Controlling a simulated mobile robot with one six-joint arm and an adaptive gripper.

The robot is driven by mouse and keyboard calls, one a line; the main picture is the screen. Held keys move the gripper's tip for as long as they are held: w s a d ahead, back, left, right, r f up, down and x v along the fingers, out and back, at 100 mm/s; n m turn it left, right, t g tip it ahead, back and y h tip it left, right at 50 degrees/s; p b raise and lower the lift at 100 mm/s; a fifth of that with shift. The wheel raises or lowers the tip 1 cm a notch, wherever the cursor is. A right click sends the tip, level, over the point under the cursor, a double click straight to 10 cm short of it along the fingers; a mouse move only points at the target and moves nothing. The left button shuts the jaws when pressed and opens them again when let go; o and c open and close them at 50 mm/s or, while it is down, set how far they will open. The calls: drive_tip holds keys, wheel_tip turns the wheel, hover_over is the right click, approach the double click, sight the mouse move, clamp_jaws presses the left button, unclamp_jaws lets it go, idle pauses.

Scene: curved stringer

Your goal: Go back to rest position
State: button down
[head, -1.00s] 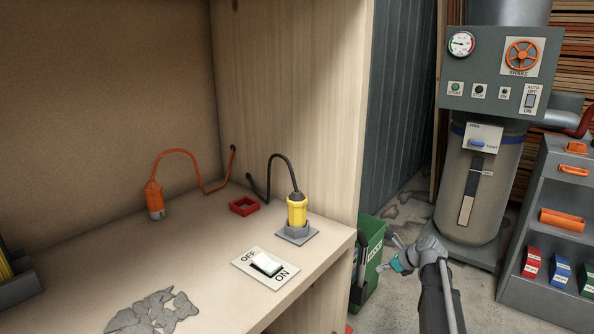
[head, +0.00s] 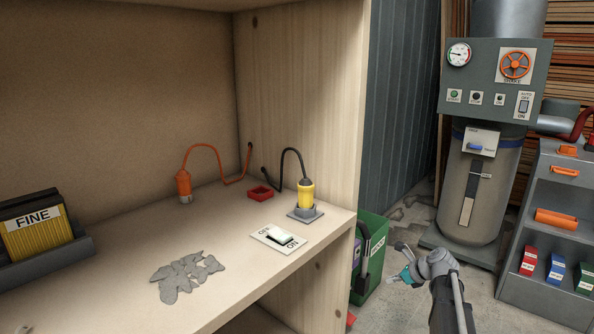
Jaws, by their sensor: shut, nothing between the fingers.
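My gripper (head: 405,265) is in the lower right of the head view, at the end of my dark arm. It is small in the picture, with a teal part near its fingers. It is shut and holds nothing.
A machine (head: 475,190) and grey shelf (head: 540,285) stand right.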

drive_tip(key=s+a+f+n+g+h+p, duration=0.15)
drive_tip(key=s+a+n, duration=0.25)
drive_tip(key=s+n, duration=0.45)
drive_tip(key=s+a+f+n+g+h, duration=0.1)
drive_tip(key=s+a+n+g+h, duration=0.3)
drive_tip(key=s+n, duration=0.45)
drive_tip(key=s+a+f+n+g+h+p, duration=0.1)
drive_tip(key=s+a+n+h, duration=0.1)
drive_tip(key=s+a+n, duration=0.5)
wheel_tip(320, 180, up, 38)
drive_tip(key=d+n+p, duration=0.2)
drive_tip(key=p, duration=3.5)
drive_tip(key=shift+s+f, duration=0.2)
drive_tip(key=shift+s, duration=0.05)
